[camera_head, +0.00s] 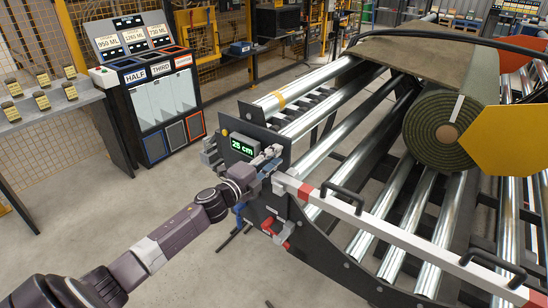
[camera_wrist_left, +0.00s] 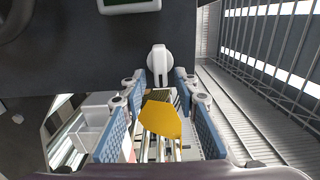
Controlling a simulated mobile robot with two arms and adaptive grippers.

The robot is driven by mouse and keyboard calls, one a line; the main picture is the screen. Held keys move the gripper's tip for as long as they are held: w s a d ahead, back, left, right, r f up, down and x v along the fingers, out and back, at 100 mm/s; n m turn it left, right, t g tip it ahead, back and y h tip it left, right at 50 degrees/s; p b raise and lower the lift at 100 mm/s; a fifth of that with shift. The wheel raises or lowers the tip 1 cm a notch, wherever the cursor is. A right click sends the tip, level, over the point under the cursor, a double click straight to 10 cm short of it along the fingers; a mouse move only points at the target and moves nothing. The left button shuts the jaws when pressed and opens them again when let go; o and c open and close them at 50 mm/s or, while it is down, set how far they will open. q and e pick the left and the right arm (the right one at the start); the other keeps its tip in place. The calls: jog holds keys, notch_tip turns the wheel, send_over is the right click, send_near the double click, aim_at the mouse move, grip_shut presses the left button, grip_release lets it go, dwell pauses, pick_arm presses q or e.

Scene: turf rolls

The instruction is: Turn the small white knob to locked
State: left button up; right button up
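The small white knob (camera_wrist_left: 159,60) shows in the left wrist view on the dark panel, rounded and with a narrow stem or pointer towards the gripper. My left gripper (camera_wrist_left: 157,88) is open, its two blue-padded fingers spread on either side below the knob. The knob lies between and just beyond the fingertips; I cannot tell whether they touch it. In the head view my left gripper (camera_head: 266,163) is at the machine's corner, beside the green display (camera_head: 242,146), and the knob cannot be made out clearly there. My right gripper is not in view. I cannot read the knob's setting.
A red-and-white bar (camera_head: 395,236) with black handles runs along the machine's near side, right of my gripper. A turf roll (camera_head: 424,122) and a yellow plate (camera_head: 510,140) lie over metal rollers. A bin station (camera_head: 150,95) stands back left.

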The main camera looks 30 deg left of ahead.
pick_arm(q)
jog(key=s, duration=1.2)
jog(key=shift+a, duration=0.45)
jog(key=s+a+f+n+g+y, duration=0.2)
jog(key=f+n, duration=0.1)
jog(key=f, duration=0.7)
jog(key=s+a+f+n+g+y, duration=0.1)
jog(key=s+a+f+n+g, duration=0.15)
jog(key=f, duration=0.85)
jog(key=s+d+f+n+g, duration=0.1)
jog(key=s+f+n+g, duration=0.1)
jog(key=s+f, duration=0.45)
jog(key=s+d+f+n+g, duration=0.1)
jog(key=s+d+f+n, duration=0.15)
jog(key=f, duration=0.75)
jog(key=s+d+f+n+g, duration=0.2)
jog(key=s+d+f+g, duration=0.15)
jog(key=s+f, duration=0.5)
jog(key=s+d+f+n+g, duration=0.2)
jog(key=s+d+f, duration=0.3)
jog(key=s+f, duration=0.35)
jog(key=s+d+f+n+g, duration=0.1)
jog(key=s+d+f+g, duration=0.1)
jog(key=s+d, duration=0.3)
jog(key=s+d+f+n+g+h, duration=0.1)
jog(key=s+d+f, duration=0.3)
jog(key=s, duration=0.8)
jog(key=shift+d+f+n+g, duration=0.3)
jog(key=shift+d+g, duration=0.2)
jog(key=shift+d, duration=0.5)
